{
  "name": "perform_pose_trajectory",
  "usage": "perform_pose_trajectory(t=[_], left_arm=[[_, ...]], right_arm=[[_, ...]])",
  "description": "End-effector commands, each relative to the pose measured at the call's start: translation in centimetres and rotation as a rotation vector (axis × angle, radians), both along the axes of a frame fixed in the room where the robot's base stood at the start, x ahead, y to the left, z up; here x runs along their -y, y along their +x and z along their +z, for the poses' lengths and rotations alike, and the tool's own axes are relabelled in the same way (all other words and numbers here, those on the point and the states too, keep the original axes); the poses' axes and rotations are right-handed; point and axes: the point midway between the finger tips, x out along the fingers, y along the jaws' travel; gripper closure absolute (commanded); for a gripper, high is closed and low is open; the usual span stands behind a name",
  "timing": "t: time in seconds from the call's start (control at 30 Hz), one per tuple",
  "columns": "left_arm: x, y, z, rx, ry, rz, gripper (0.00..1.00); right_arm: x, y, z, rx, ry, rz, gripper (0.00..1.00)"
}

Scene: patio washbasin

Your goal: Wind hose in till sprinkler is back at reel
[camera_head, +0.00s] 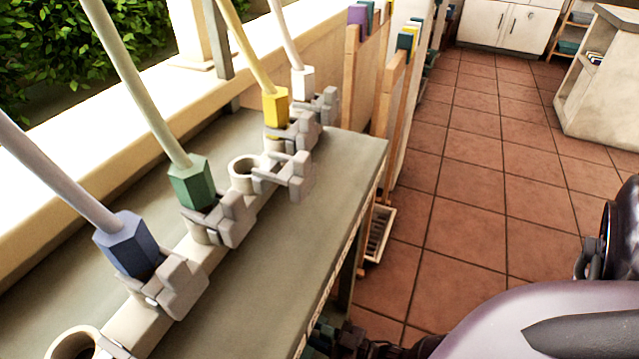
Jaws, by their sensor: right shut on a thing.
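I see no hose reel, no sprinkler and no wound hose that I can make out in this view. My right gripper (338,341) is small and dark at the bottom edge, beside and below the front edge of the grey bench. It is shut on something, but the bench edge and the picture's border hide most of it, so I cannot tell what. My purple-white right arm link fills the bottom right corner. My left gripper is out of view.
The grey bench (300,235) carries a clamp rail with blue (127,243), green (190,182), yellow (275,106) and white (302,82) hexagonal-ended poles. Wooden boards (392,95) and a small tray (378,235) stand beyond. Tiled floor (470,190) is clear. Cabinets (508,22) stand far back.

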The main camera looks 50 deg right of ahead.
Motion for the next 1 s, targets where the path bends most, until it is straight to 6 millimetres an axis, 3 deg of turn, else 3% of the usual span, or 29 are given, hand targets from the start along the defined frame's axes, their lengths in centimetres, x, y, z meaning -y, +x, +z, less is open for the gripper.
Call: perform_pose_trajectory(t=[0.27, 0.3, 0.47, 0.77, 1.0], left_arm=[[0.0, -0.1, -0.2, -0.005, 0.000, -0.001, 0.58], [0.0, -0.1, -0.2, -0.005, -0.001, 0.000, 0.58], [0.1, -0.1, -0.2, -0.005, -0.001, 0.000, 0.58], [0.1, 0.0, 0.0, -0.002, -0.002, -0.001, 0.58], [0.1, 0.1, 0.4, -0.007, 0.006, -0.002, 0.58]], right_arm=[[0.0, -0.1, -0.1, -0.007, 0.009, -0.002, 1.00], [0.0, -0.1, -0.1, -0.007, 0.010, -0.002, 0.73], [0.0, -0.1, -0.1, -0.005, 0.007, -0.001, 0.51], [0.1, -0.2, 0.0, -0.003, 0.004, -0.001, 0.51], [1.0, -2.8, 0.1, -0.002, 0.002, -0.001, 0.51]])
